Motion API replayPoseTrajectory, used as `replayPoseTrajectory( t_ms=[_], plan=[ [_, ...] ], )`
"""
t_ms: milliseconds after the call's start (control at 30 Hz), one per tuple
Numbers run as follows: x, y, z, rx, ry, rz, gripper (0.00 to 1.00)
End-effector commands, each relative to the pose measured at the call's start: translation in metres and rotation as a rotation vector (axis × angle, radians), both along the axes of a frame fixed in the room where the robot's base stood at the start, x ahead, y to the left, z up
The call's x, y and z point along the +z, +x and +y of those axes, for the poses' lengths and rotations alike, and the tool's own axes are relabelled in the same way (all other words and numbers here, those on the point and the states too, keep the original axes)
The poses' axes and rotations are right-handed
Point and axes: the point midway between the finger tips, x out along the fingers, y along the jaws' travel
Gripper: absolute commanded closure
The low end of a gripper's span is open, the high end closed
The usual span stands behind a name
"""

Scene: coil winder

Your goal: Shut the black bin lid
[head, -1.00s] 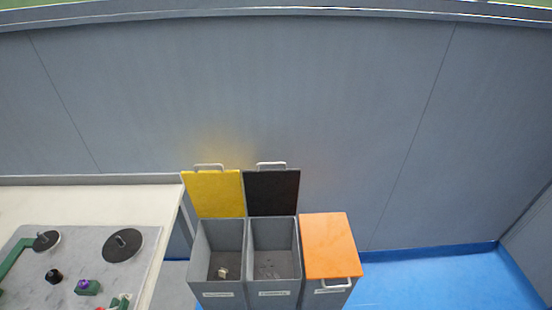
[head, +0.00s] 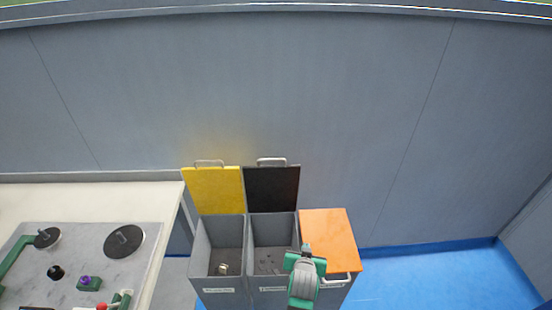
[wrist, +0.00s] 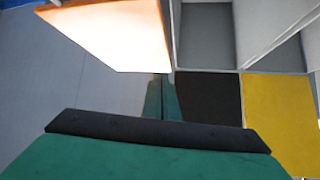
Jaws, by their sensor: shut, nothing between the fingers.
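The black lid (head: 271,190) stands open at the back of the middle grey bin (head: 273,230), with its pale handle (head: 271,162) at the top edge. Some small dark bits lie in that bin. My gripper (head: 306,248) is shut and empty, over the border between the middle bin and the orange-lidded bin, in front of and apart from the black lid in the picture. In the wrist view the black lid (wrist: 208,98) shows just right of my gripper's fingers (wrist: 162,98); the lid's handle is out of sight there.
The yellow lid (head: 213,190) stands open on the left bin, which holds a small pale piece. The orange lid (head: 329,238) is shut on the right bin. A workbench (head: 90,200) with coil-winder parts stands at left. The wall (head: 240,90) is behind; blue floor (head: 440,275) is clear at right.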

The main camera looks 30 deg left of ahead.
Motion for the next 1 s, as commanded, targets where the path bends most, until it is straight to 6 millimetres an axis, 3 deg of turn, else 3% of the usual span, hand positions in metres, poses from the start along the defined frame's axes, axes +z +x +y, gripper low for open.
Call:
replayPoseTrajectory(
  t_ms=[33,200,500,700,1000],
  plan=[
    [0.013,0.016,0.012,0.014,-0.002,0.006,1.0],
    [0.049,0.054,0.049,0.06,-0.021,0.051,1.0],
    [0.135,0.106,0.107,0.129,-0.06,0.127,1.0],
    [0.205,0.125,0.143,0.174,-0.092,0.176,1.0],
    [0.302,0.127,0.186,0.235,-0.136,0.236,1.0]
  ],
)
